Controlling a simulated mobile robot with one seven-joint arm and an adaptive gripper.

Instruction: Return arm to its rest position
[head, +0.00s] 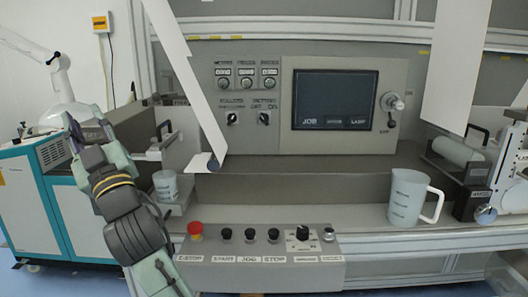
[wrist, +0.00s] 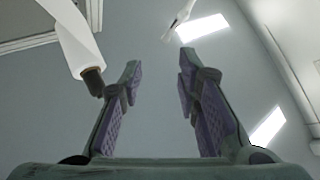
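My gripper (head: 85,120) is at the left in the head view, raised in front of the teal and white cabinet (head: 22,200). My arm reaches up to it from the bottom edge. In the wrist view my gripper (wrist: 160,78) is open, its two fingers wide apart with nothing between them. The wrist view looks up at a grey ceiling with bright lights (wrist: 202,28). A white roll with a dark end (wrist: 75,40) shows at upper left, beyond the left finger.
A control panel with a dark screen (head: 335,100) fills the middle. A clear measuring cup (head: 165,186) stands close right of my arm; a larger jug (head: 408,198) stands right. A button box (head: 260,262) with a red stop button (head: 195,230) is in front. White web strips hang above.

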